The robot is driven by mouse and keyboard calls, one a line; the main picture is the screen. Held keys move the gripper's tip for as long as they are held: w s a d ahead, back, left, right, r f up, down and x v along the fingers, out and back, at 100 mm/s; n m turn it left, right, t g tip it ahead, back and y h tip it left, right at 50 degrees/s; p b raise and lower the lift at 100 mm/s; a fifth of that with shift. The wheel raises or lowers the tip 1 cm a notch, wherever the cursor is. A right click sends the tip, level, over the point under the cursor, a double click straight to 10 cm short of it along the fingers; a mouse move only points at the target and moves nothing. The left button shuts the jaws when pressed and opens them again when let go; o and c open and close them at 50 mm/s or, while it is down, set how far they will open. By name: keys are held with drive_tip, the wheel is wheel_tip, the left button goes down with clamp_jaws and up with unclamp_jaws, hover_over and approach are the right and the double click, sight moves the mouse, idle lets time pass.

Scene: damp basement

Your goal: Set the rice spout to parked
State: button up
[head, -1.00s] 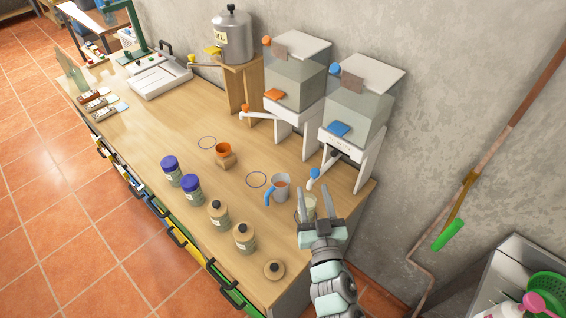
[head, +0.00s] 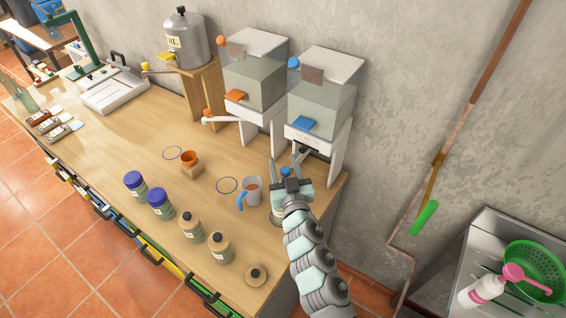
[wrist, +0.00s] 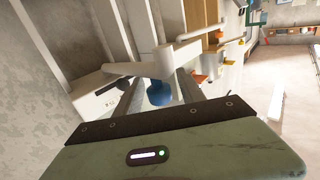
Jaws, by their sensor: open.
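Two white dispensers with clear hoppers stand at the counter's back: one with orange parts (head: 254,70) and one with blue parts (head: 318,95). I cannot read which holds rice. The blue one's spout arm ends in a blue knob (head: 286,171). My gripper (head: 288,160) is open under this dispenser's front, its fingers around the knob's place. In the wrist view the blue knob (wrist: 160,93) hangs from a white spout arm (wrist: 140,67) between the two open fingers; contact cannot be told. The other dispenser's spout arm (head: 222,120) has an orange knob.
A grey cup with a blue handle (head: 252,190) stands just left of my gripper. An orange cup (head: 189,158) sits on a wooden block. Several jars, such as a blue-lidded one (head: 160,204), line the front edge. A metal urn (head: 184,42) stands on a wooden stand.

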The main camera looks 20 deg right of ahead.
drive_tip(key=shift+w, duration=0.35)
clamp_jaws()
idle(0.4)
idle(0.9)
